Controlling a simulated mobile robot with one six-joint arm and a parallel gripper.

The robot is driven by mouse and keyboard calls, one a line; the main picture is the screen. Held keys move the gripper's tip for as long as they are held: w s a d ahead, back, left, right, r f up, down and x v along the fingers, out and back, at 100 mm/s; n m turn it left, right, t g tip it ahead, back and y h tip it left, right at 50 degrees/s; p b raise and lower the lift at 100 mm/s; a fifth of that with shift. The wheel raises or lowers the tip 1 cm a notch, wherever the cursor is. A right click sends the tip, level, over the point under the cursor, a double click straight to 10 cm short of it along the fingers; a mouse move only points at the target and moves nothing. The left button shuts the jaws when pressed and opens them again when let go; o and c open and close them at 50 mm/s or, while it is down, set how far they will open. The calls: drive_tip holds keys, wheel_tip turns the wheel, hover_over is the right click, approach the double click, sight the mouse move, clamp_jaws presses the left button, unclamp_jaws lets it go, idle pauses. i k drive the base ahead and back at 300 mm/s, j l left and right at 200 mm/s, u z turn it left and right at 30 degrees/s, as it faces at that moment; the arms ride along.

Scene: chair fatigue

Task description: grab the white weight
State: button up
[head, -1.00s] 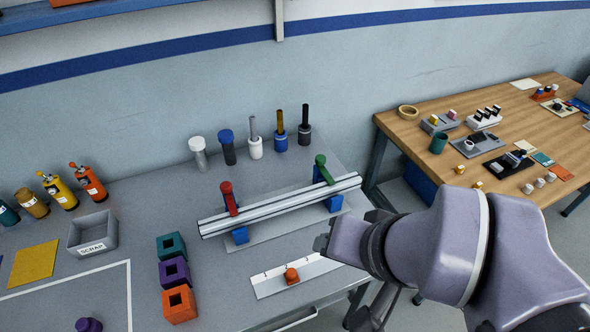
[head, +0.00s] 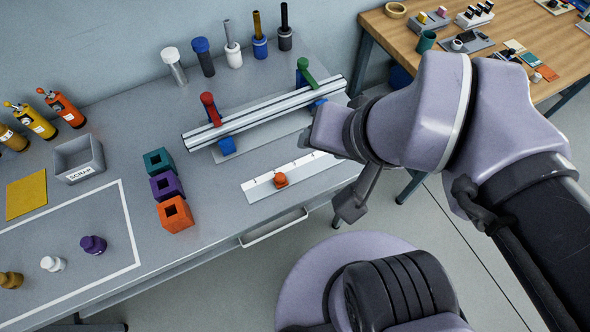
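The white weight (head: 53,263) is a small knobbed piece standing on the grey bench inside a white outlined area at the lower left of the head view. A purple weight (head: 93,244) stands to its right and a brown weight (head: 11,280) to its left. My gripper (head: 350,205) is only partly visible as a dark piece below the arm's wrist, beyond the bench's front right edge. It is far to the right of the white weight. Whether its fingers are open or shut does not show.
Orange (head: 174,215), purple (head: 167,186) and green (head: 158,162) square blocks stand between the weights and a rail fixture (head: 265,110). A slider plate (head: 290,178) lies near the bench edge.

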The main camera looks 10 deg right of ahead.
sight(57, 264)
drive_tip(key=u, duration=2.35)
